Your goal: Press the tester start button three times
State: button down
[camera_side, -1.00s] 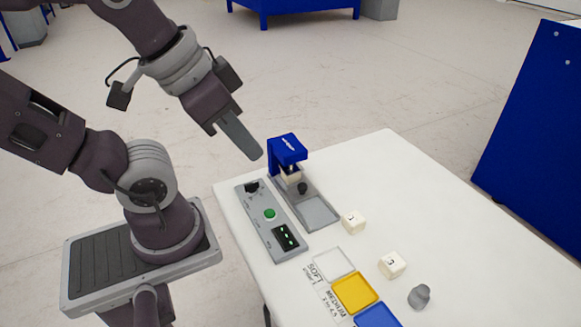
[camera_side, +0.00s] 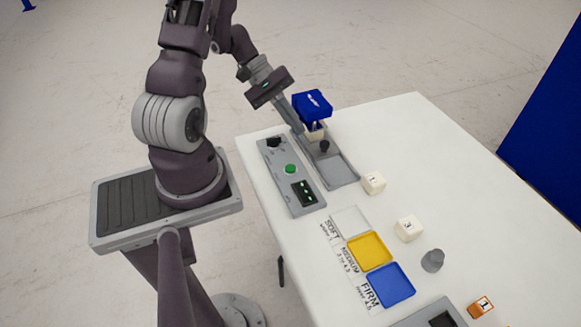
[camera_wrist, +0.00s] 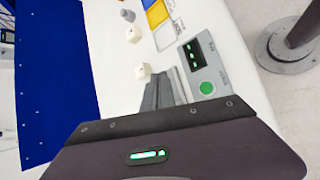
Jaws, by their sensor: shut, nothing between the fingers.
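The green start button (camera_side: 290,169) is on the grey control panel (camera_side: 278,160), between a dark knob and a lit display (camera_side: 304,193). It also shows in the wrist view (camera_wrist: 207,88), just right of my fingers. The tester's blue press head (camera_side: 313,105) stands behind the panel, with a cream block (camera_side: 315,134) under it. My gripper (camera_side: 297,127) is shut and empty, its fingers pointing down close to the left of the press head, behind the button and apart from it. In the wrist view the grey fingers (camera_wrist: 164,90) hide part of the tester.
Cream cubes marked 1 (camera_side: 374,183) and 3 (camera_side: 409,228) and a grey weight-like piece (camera_side: 433,260) stand on the white table. White, yellow (camera_side: 369,252) and blue (camera_side: 390,286) trays line the front. An orange block (camera_side: 481,307) is at lower right.

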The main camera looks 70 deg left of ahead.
aim_at(287, 166)
jog(key=a+f, duration=0.1)
jog(key=s+a+f+n, duration=0.1)
jog(key=f, duration=0.1)
jog(key=shift+s+t, duration=0.2)
jog(key=shift+t, duration=0.1)
jog(key=shift+f, duration=0.1)
jog(key=shift+f, duration=4.3)
jog(key=shift+f, duration=0.1)
jog(key=shift+f, duration=0.3)
